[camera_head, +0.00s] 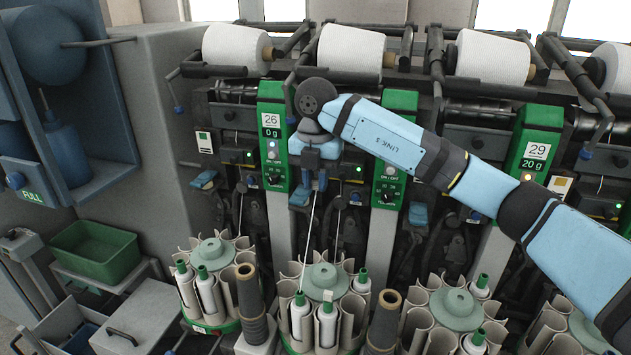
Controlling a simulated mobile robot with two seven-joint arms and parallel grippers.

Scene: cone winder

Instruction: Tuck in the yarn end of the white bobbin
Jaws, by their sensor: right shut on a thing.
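My right arm comes in from the right and its blue gripper (319,184) points down in front of the winding unit marked 26. The gripper is shut on a thin white yarn end (309,228). The yarn runs taut and slightly slanted down to a white bobbin (300,322) with a green tip. This bobbin stands upright in a pocket at the front of the middle round magazine (324,276). The gripper is well above the bobbin, apart from it. The fingertips are small in view. My left gripper is not in view.
White yarn cones (350,50) sit along the top of the machine. Other magazines (455,305) stand left and right, with several bobbins. Dark tubes (250,300) rise between the magazines. A green bin (94,250) and a grey drawer (140,325) are at the left.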

